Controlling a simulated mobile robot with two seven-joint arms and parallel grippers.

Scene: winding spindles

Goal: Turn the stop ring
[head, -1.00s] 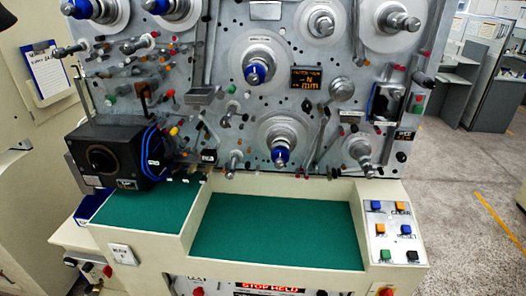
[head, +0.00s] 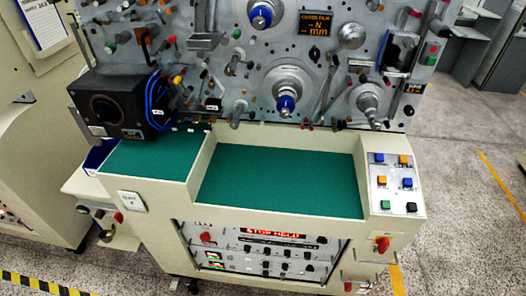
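No part is clearly marked as the stop ring. A red knob (head: 381,244) sits on a small plate at the right of the cabinet front, below the button panel. Another red knob (head: 205,237) sits at the upper left of the lower control panel (head: 262,262). A red-lit display (head: 272,233) on that panel reads "STOP HELD". Neither of my grippers shows in the head view.
The green work surface (head: 275,182) is empty. A button panel (head: 394,185) with blue, orange, green and black buttons is at its right. A black box (head: 112,105) stands at the left. Spindles, such as a blue-tipped one (head: 286,105), project from the upright panel. Open floor (head: 465,220) lies right.

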